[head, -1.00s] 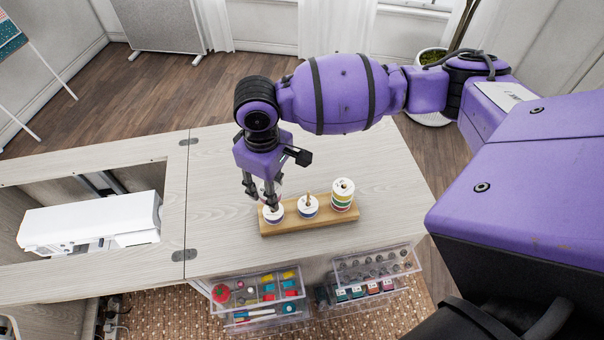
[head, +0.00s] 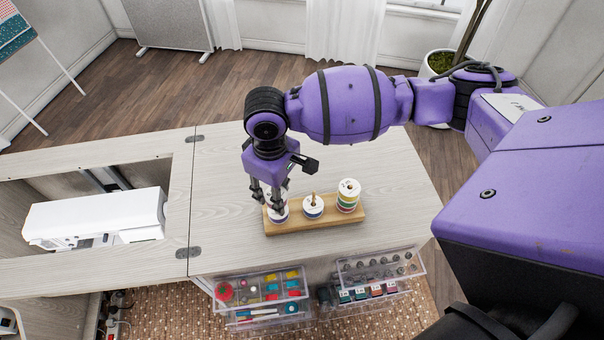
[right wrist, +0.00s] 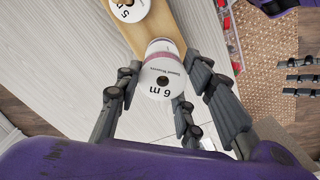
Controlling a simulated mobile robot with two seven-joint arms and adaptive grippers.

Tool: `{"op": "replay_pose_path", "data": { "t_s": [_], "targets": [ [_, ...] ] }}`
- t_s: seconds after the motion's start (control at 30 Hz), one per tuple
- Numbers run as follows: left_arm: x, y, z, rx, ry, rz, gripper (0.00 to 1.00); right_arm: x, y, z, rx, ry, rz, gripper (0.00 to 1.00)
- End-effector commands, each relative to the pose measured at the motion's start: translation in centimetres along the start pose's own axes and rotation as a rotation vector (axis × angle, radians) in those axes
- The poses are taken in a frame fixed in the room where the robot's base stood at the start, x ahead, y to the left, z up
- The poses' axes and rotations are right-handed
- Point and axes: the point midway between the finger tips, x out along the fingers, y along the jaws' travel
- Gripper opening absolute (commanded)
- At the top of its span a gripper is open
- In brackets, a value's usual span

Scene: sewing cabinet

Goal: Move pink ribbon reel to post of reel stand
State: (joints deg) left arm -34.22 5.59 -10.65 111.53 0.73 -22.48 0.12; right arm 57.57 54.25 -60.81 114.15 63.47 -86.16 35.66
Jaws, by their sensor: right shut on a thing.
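The pink ribbon reel (right wrist: 162,78) has a white face marked "6 m" and a pink band, seen in the right wrist view. My right gripper (head: 271,207) is shut on it, with fingers on both sides of the reel. In the head view the gripper points down at the left end of the wooden reel stand (head: 338,220). A reel there (head: 280,216) is partly covered by the fingers, and I cannot tell whether the held reel touches what is below. The post under it is hidden.
A white reel (head: 313,207) sits on the stand's middle post, whose tip shows. A taller stack of coloured reels (head: 347,196) stands at the right end. Clear drawers (head: 262,290) jut out below the table front. The tabletop (head: 225,175) left of the stand is clear.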

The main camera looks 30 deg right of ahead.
Motion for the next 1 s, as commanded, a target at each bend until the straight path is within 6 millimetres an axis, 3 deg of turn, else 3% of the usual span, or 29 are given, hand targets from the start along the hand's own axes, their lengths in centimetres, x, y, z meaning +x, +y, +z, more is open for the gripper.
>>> {"op": "replay_pose_path", "data": {
  "t_s": [0.37, 0.4, 0.53, 0.87, 1.0],
  "targets": [
    [-0.1, 0.1, 0.3, -0.005, -0.005, -0.001, 0.58, 0.2, 0.0, -0.1, -0.001, 0.003, 0.002, 0.16],
    [-0.1, 0.1, 0.3, -0.006, -0.006, -0.001, 0.58, 0.2, 0.0, -0.1, -0.001, 0.003, 0.002, 0.41],
    [-0.2, 0.2, 0.5, -0.013, -0.007, -0.002, 0.58, 0.2, 0.0, -0.2, -0.001, 0.003, 0.002, 0.58],
    [0.0, 0.2, 0.1, -0.008, -0.003, 0.000, 0.58, 0.0, 0.0, -0.2, -0.001, 0.004, 0.002, 0.58],
    [0.0, 0.2, 0.2, -0.008, -0.003, 0.000, 0.58, -1.4, 0.0, -0.3, -0.001, 0.006, 0.002, 0.58]
  ]
}}
